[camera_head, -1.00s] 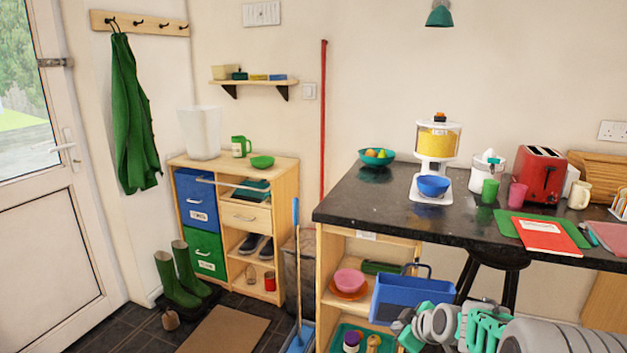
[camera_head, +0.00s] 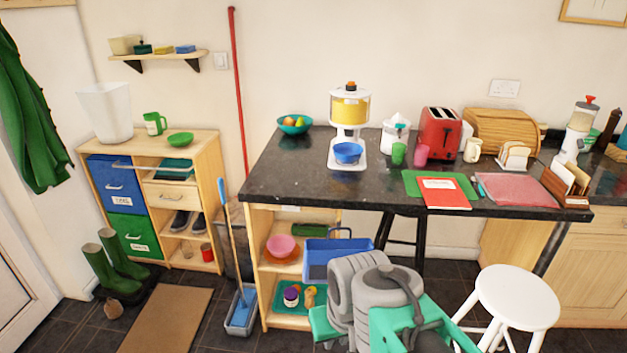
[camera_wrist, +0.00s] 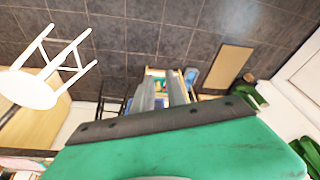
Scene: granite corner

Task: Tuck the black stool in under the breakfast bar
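The black stool (camera_head: 408,228) shows in the head view as dark legs below the near edge of the breakfast bar (camera_head: 305,180). Its lower part is hidden by my arm, and its seat is hard to make out against the dark bar top. In the wrist view, dark legs that look like the stool's (camera_wrist: 110,101) are left of the fingers. My gripper (camera_wrist: 162,88) shows two grey fingers with a gap between them and nothing held. The fingers are apart from the stool. In the head view my folded arm hides the fingertips.
A white stool (camera_head: 517,295) stands on the floor at right, also in the wrist view (camera_wrist: 32,88). An open shelf unit holding a blue caddy (camera_head: 328,258) is left of the black stool. A dustpan (camera_head: 242,310) and brown mat (camera_head: 167,318) lie farther left.

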